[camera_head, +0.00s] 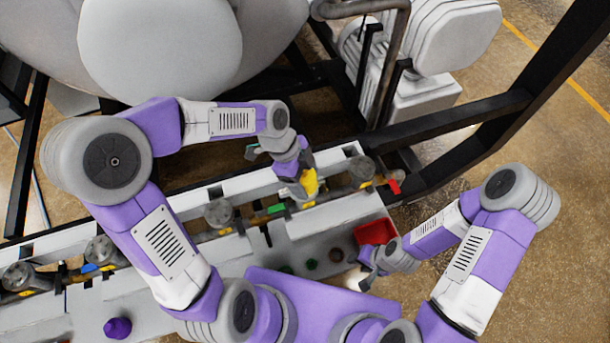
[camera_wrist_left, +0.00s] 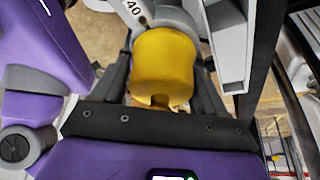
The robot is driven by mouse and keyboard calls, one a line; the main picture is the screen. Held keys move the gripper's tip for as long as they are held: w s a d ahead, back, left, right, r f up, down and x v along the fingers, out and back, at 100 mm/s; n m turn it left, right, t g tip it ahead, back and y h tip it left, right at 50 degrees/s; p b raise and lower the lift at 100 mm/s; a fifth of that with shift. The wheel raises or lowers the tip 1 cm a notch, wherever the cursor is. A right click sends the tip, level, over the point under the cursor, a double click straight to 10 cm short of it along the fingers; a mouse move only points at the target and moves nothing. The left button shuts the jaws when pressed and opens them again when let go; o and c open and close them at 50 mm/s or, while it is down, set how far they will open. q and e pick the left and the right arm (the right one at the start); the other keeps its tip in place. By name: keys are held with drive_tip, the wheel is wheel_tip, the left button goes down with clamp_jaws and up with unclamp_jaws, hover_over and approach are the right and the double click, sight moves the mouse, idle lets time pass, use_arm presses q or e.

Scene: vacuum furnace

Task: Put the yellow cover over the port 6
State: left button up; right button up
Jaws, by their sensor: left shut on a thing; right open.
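My left gripper (camera_head: 303,184) is shut on the yellow cover (camera_head: 310,183) and holds it over the pipe rail, between two grey round fittings. In the left wrist view the cover (camera_wrist_left: 163,62) is a yellow cylinder between the fingers. A grey part marked "40" (camera_wrist_left: 133,14) shows just beyond it; whether the cover touches it I cannot tell. Port numbers are not readable, so I cannot tell which is port 6. My right gripper (camera_head: 371,273) is open near the red bin, with its fingertips small in view.
Grey fittings line the rail at the middle (camera_head: 219,212) and right (camera_head: 362,168). A red bin (camera_head: 374,232) stands on the grey bench. A purple knob-like piece (camera_head: 117,327) lies at lower left. A black frame beam (camera_head: 450,118) runs behind the rail at right.

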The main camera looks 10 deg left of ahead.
use_arm(q)
drive_tip(key=shift+f, duration=0.15)
idle(0.5)
drive_tip(key=o, duration=1.1)
drive_tip(key=shift+p+v, duration=0.55)
drive_tip(key=shift+v, duration=3.25)
